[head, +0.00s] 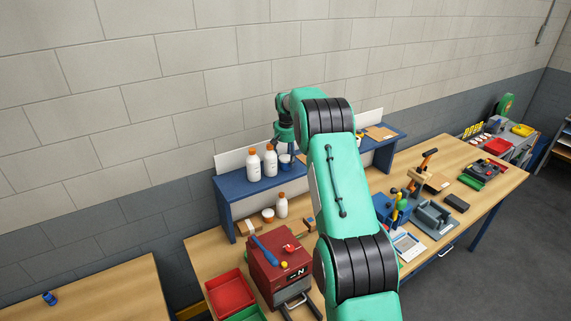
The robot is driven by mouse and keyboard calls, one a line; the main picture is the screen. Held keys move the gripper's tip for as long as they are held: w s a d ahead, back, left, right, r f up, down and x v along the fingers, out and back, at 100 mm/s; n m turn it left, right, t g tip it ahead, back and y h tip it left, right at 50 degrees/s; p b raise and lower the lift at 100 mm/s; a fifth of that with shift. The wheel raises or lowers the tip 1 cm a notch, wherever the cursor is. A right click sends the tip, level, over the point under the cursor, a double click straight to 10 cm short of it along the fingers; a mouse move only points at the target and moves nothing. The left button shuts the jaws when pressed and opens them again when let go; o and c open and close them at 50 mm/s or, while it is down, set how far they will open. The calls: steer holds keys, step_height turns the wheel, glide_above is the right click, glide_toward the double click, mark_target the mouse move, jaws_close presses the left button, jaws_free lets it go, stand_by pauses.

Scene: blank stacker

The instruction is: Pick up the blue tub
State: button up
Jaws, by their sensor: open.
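A small blue tub (286,163) with a pale top stands on the blue raised shelf, just right of two white bottles with orange caps (262,162). My gripper (283,148) is at the far end of my green arm, over the shelf and close above the tub in the picture. It is open; its fingers are small here and partly hidden by the arm, and I cannot tell whether they touch the tub. Another small blue object (49,298) lies on the separate wooden table at the lower left.
The blue shelf (228,197) stands on the wooden workbench (203,253) against the block wall. The bottles stand close beside the tub. Below are a white bottle (281,206), a red toolbox (277,268) and a red bin (230,294). My arm covers the shelf's middle.

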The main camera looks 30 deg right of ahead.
mark_target(286, 158)
steer(key=c, duration=0.9)
steer(key=shift+o, duration=0.2)
steer(key=shift+r, duration=0.2)
step_height(286, 158, up, 10)
steer(key=shift+f+b, duration=0.15)
steer(key=shift+b, duration=0.35)
